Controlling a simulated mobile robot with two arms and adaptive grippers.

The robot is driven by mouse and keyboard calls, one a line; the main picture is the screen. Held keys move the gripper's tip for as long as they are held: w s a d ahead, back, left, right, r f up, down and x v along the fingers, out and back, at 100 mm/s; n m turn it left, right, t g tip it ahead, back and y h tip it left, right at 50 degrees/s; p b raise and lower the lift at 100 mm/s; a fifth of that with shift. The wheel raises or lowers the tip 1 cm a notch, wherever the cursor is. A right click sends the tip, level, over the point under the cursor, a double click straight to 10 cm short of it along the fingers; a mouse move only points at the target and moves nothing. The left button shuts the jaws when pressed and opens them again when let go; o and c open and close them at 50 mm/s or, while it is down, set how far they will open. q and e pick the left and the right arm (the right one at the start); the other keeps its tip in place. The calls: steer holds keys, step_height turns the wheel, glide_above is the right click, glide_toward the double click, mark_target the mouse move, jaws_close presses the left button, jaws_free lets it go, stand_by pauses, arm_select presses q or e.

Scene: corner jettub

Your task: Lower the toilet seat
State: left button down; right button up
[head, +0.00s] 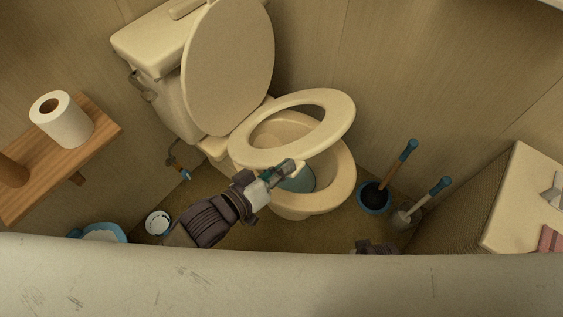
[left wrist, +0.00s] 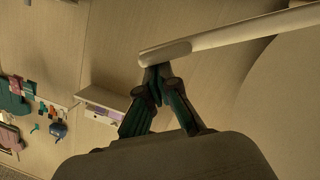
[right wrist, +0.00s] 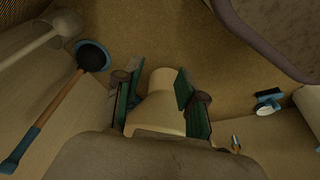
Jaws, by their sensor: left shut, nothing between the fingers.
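The toilet seat (head: 341,115) is a cream ring tilted partway up above the bowl (head: 340,180), its front edge clear of the rim. The toilet lid (head: 230,68) stands upright against the tank. My left gripper (head: 286,169) is shut and empty at the near edge of the seat. In the left wrist view, its closed fingertips (left wrist: 157,74) are at the seat's rounded edge (left wrist: 215,36), seemingly touching its underside. My right gripper (right wrist: 154,92) is open, with the toilet's base (right wrist: 161,108) showing beyond its fingers. In the head view, it is mostly hidden behind the tub edge.
The pale tub edge (head: 280,285) crosses the foreground. A plunger (head: 374,197) and a toilet brush (head: 404,218) stand right of the bowl. A cream cabinet (head: 522,205) is at the right. A wooden shelf (head: 90,140) with a paper roll (head: 68,123) is at the left.

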step_height(320, 180, up, 16)
steer(key=t+b, duration=0.1)
steer(key=b, duration=0.4)
arm_select(q)
steer(key=s+d+f+m+b, duration=0.1)
steer(key=d+f+m, duration=0.1)
steer(key=f, duration=0.5)
steer(key=s+d+f+m+y+b, duration=0.1)
steer(key=s+d+f+b, duration=0.1)
steer(key=f, duration=0.6)
steer(key=s+d+f+m+y+b, duration=0.1)
steer(key=s+d+f+m+b, duration=0.1)
steer(key=f, duration=0.6)
steer(key=shift+d+m+t, duration=0.3)
steer(key=shift+d+t, duration=0.1)
arm_select(e)
steer(key=w+a+r+t+y, duration=0.1)
steer(key=w+a+r+t, duration=0.1)
steer(key=w+r+t, duration=0.2)
steer(key=w+a+r+t+y, duration=0.1)
steer(key=w+a+r+t, duration=0.2)
steer(key=w+t, duration=0.4)
steer(key=w+r, duration=0.1)
steer(key=w, duration=0.2)
steer(key=shift+w+r+y, duration=0.25)
steer(key=shift+r+y, duration=0.05)
steer(key=shift+y, duration=0.1)
arm_select(q)
steer(key=shift+r, duration=0.1)
